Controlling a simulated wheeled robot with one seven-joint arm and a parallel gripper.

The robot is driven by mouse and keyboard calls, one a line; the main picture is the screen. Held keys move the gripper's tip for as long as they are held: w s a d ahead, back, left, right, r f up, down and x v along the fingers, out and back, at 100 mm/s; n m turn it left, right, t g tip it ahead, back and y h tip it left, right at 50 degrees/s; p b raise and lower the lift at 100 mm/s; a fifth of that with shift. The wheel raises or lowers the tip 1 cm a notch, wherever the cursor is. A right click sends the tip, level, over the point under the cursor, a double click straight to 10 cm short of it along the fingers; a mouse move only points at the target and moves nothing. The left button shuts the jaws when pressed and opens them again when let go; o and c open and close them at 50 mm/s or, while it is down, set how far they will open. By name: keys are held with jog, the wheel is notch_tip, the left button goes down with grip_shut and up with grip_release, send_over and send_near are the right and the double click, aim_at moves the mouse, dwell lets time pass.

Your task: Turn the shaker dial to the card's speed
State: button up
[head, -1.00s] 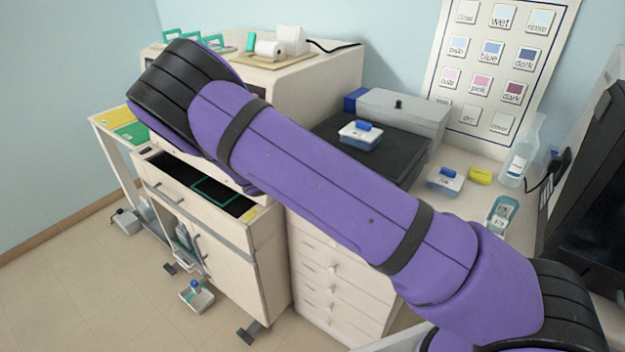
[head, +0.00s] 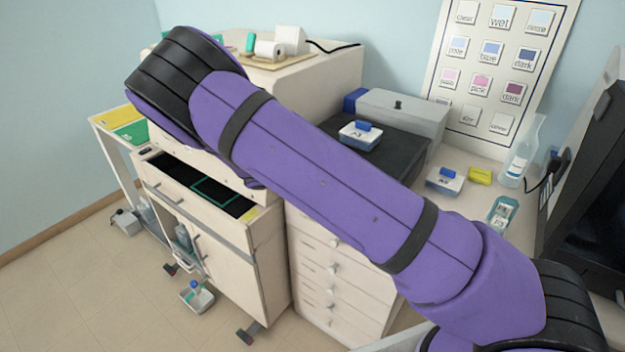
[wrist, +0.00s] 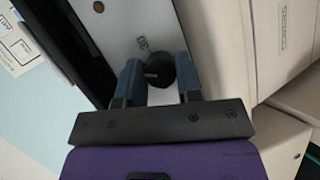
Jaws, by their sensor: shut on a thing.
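In the wrist view, a round black dial knob (wrist: 158,72) sits on a pale grey panel (wrist: 135,20). Small markings that look like "30" are printed beside it. My gripper (wrist: 160,78) has its two blue-grey fingers on either side of the knob and is shut on it. In the head view my gripper is hidden behind my purple arm. A black-topped platform (head: 402,170), which may be the shaker, shows partly behind the arm; its front is hidden. Pale cards (wrist: 20,45) show at the wrist view's upper left, their text too small to read.
A blue-lidded box (head: 360,136) sits on the black platform. Another blue-lidded box (head: 444,181), a yellow block (head: 480,176) and a clear bottle (head: 519,155) stand to its right. A wall chart (head: 490,80) with colour tiles stands behind. A dark monitor (head: 590,190) is at right.

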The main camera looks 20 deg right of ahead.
jog(key=shift+s+f, duration=0.1)
jog(key=shift+f, duration=0.05)
jog(key=o, duration=0.9)
jog(key=shift+a, duration=0.1)
jog(key=v, duration=1)
jog(key=shift+a+r, duration=0.25)
